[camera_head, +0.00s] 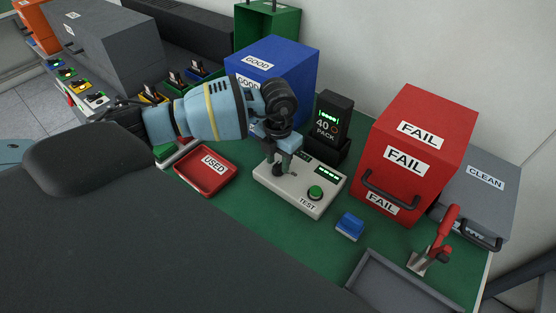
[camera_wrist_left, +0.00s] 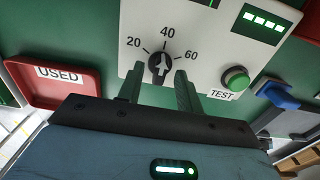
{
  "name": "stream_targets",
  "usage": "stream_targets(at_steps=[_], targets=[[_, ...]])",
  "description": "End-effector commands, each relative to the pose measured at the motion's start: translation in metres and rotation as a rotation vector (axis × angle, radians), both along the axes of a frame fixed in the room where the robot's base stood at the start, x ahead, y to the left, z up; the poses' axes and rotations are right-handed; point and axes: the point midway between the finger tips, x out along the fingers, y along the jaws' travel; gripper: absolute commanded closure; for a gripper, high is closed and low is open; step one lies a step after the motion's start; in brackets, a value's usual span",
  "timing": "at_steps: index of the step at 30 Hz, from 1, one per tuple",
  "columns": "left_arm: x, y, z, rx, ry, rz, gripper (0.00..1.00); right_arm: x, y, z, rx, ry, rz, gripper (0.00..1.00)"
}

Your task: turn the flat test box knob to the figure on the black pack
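The flat test box (camera_head: 325,203) is a pale box with a dial, a green TEST button (camera_head: 315,193) and a lit green display. Its black knob (camera_wrist_left: 160,65) has a white pointer aimed up, roughly at 40, between the marks 20 and 60. The black pack (camera_head: 333,120) stands upright behind the box and reads 40 PACK, with green bars above. My left gripper (camera_head: 279,166) points down over the knob. In the left wrist view its fingers (camera_wrist_left: 160,75) are apart, one on each side of the knob, with gaps showing. My right gripper is not in view.
A red USED tray (camera_head: 187,181) lies left of the box. A blue block (camera_head: 350,226) lies at its right. A blue GOOD bin (camera_head: 297,62) stands behind, a red FAIL bin (camera_head: 423,110) and grey CLEAN bin (camera_head: 497,205) at right. A red-handled clamp (camera_head: 446,228) is nearer.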

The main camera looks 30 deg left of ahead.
Motion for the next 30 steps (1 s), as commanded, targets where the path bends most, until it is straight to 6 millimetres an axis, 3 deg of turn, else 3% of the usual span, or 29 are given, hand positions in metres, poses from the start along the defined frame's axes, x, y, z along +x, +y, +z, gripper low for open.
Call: stream_targets(at_steps=[6,13,30], targets=[[0.001,0.0,0.036,-0.001,-0.007,0.001,0.65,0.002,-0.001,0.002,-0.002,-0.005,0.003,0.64],[0.001,0.001,0.065,0.0,-0.005,0.001,0.65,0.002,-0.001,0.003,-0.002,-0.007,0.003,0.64],[0.0,0.0,0.071,0.0,-0.003,0.001,0.65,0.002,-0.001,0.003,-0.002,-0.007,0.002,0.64]])
